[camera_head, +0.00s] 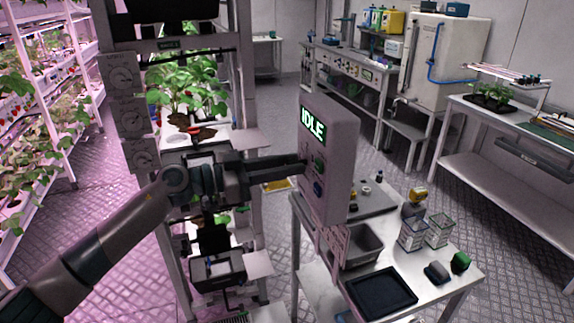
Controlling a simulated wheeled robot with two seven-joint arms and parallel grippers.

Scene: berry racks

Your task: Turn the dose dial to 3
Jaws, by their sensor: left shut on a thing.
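A pale control box (337,140) with a green lit screen reading "IDLE" (313,124) stands right of centre, above the near end of the steel table. My left arm comes in from the lower left. My left gripper (304,165) is at the front face of the box, below the screen, shut on what appears to be the dose dial. The fingers hide most of the dial, and its setting cannot be read. My right gripper is not in view.
A rack with strawberry plants (190,90) and round gauges (122,73) stands behind my left arm. Open floor lies between the table and the right bench (500,175).

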